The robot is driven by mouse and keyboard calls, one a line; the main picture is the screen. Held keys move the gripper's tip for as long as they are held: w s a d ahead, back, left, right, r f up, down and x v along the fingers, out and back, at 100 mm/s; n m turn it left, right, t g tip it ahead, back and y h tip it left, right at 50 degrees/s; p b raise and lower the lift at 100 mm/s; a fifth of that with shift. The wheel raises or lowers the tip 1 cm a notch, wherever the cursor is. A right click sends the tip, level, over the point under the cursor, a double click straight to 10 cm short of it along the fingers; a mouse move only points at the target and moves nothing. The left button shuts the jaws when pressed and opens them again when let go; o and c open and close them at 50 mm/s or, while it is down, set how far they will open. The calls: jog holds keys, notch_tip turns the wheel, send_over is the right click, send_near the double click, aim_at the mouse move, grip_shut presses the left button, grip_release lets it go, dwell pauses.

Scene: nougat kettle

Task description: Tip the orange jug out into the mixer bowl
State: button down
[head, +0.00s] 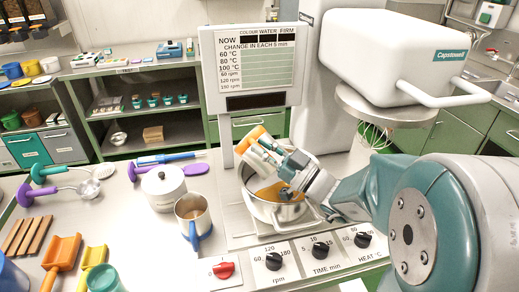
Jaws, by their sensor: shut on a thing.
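The orange jug (262,157), a pale metal vessel with an orange part at its upper left, is tilted over the mixer bowl. My gripper (279,165) is shut on the jug and hides part of it. The mixer bowl (252,208) is a steel bowl on the mixer's base. Something amber shows inside the bowl below the jug. I cannot tell whether anything is flowing from the jug, or what is left in it.
The mixer head (395,55) with its whisk (375,133) is raised at the right. A display panel (255,68) stands behind the bowl. A blue-handled steel jug (193,218) and a white lidded pot (163,188) stand left of the bowl. Control knobs (320,251) line the front.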

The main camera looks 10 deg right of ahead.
dwell(0.4)
jog(key=shift+r+g+h, duration=0.5)
jog(key=shift+g+h, duration=0.2)
jog(key=g+h, duration=0.1)
jog(key=r+g+h, duration=0.1)
jog(key=shift+g, duration=0.3)
jog(key=g+h, duration=0.1)
jog(key=r+g+h, duration=0.1)
jog(key=g+h, duration=0.2)
jog(key=shift+a+r+g+h, duration=0.1)
jog(key=shift+r+g+h, duration=0.2)
jog(key=shift+h, duration=0.1)
jog(key=g+h, duration=0.1)
jog(key=r+g+h, duration=0.1)
jog(key=g+h, duration=0.1)
jog(key=r+g+h, duration=0.1)
jog(key=g+h, duration=0.1)
jog(key=shift+w, duration=0.1)
jog(key=g+h, duration=0.1)
jog(key=g, duration=0.1)
jog(key=r+g+h, duration=0.1)
jog(key=h, duration=0.1)
jog(key=shift+r+g+h, duration=0.1)
jog(key=shift+g+h, duration=0.2)
jog(key=shift+g, duration=0.1)
jog(key=shift+r, duration=0.15)
